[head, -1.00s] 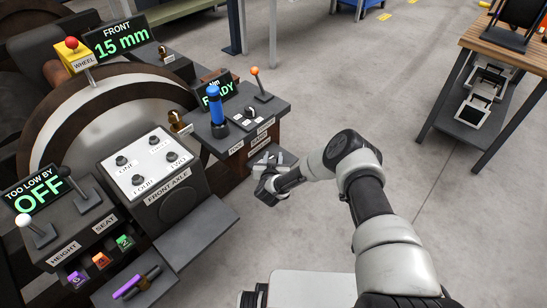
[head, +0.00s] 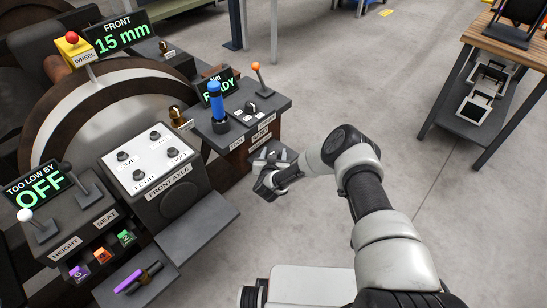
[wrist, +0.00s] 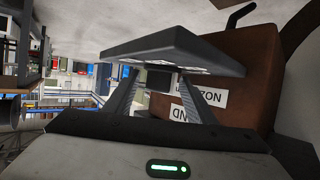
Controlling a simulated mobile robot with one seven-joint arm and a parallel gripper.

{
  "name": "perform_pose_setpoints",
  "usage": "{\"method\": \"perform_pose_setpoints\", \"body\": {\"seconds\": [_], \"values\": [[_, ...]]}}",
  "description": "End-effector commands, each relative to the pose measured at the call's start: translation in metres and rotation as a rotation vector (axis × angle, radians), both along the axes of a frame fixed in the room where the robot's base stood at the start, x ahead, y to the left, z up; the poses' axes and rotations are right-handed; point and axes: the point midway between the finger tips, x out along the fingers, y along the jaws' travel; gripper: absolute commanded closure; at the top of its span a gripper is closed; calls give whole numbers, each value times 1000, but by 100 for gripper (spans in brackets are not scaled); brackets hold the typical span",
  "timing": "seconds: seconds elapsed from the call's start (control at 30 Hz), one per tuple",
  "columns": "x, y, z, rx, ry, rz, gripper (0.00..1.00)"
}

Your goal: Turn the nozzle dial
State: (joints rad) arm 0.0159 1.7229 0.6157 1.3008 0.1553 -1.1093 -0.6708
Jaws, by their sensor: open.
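The nozzle dial (head: 251,107) appears to be the small black knob on the dark console top, between the blue-handled tool (head: 216,103) and the orange-ball lever (head: 260,80). My gripper (head: 272,156) is in front of and below that console's right side, apart from the dial. In the wrist view my gripper (wrist: 157,82) is open and empty, its two fingers spread toward the console's edge. A white label (wrist: 202,92) reading NOZZLE shows upside down on the console's front beyond the fingers. The dial itself is not visible in the wrist view.
The front axle box (head: 155,165) with several knobs stands left of my gripper. A height and seat lever panel (head: 65,225) lies further left. A wooden-topped workbench (head: 490,50) stands at the right. The floor between is clear.

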Motion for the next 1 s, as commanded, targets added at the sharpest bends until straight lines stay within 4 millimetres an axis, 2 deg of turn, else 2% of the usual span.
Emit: {"method": "perform_pose_setpoints", "body": {"seconds": [0.17, 0.5, 0.7, 0.83, 1.0], "values": [[-20, 2, 11, -1, 2, 4, 50], [-97, 3, 43, -1, 3, 5, 50], [-135, 3, 58, -1, 1, 3, 50], [-150, 3, 63, -1, 0, 0, 50], [-158, 3, 67, 0, -2, 0, 50]]}}
